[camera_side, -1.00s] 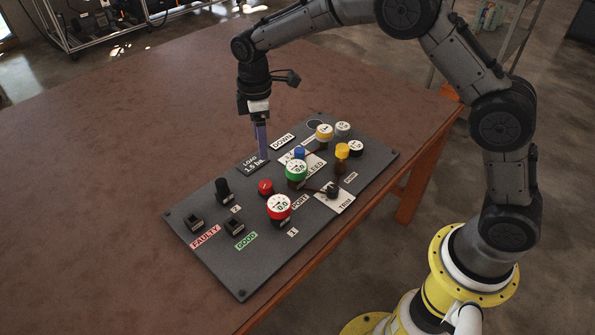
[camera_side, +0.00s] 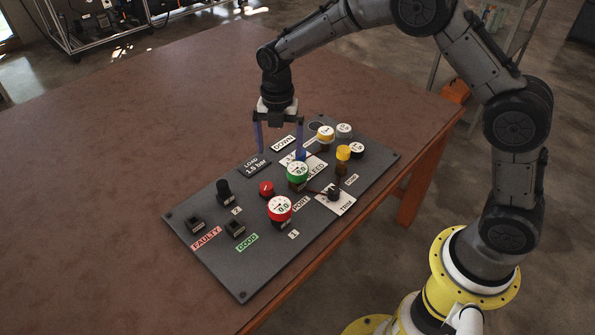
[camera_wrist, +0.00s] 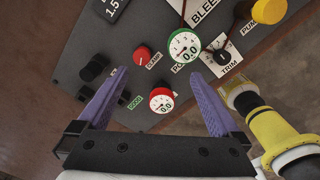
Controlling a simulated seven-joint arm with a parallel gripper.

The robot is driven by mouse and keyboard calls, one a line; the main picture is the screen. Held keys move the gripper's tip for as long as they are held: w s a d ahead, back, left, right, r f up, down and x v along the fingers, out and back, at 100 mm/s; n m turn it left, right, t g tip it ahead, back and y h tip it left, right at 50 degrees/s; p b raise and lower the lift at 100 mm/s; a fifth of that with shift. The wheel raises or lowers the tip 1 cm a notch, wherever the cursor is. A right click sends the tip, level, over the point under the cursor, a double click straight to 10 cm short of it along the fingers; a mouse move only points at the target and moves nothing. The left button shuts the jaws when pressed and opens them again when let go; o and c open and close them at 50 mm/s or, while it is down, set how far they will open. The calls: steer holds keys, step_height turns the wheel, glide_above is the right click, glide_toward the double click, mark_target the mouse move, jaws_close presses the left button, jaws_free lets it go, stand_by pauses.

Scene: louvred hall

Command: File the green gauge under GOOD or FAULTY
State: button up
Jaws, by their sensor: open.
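The green gauge (camera_side: 297,174) stands upright on the dark board, its white face reading 0.0; it also shows in the wrist view (camera_wrist: 184,46). My gripper (camera_side: 280,150) is open and empty, with its two purple fingers pointing down over the far side of the board, apart from the gauge. In the wrist view the fingers (camera_wrist: 157,76) are spread wide. The FAULTY label (camera_side: 206,238) and the GOOD label (camera_side: 247,242) lie at the board's near left, each beside a small black holder, (camera_side: 194,226) and (camera_side: 235,228). Both holders look empty.
A red gauge (camera_side: 279,209) stands close to the green one, with a red knob (camera_side: 266,188) beside it. A tall black knob (camera_side: 223,191), a yellow knob (camera_side: 343,153) and the TRIM dial (camera_side: 334,193) also rise from the board. The brown table (camera_side: 110,150) is clear at left.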

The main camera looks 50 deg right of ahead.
mark_target(297, 168)
steer(key=shift+n, duration=0.9)
steer(key=d, duration=0.1)
steer(key=s+d, duration=0.2)
steer(key=d, duration=0.1)
steer(key=shift+f, duration=5.1)
steer(key=shift+w, duration=0.1)
jaws_close()
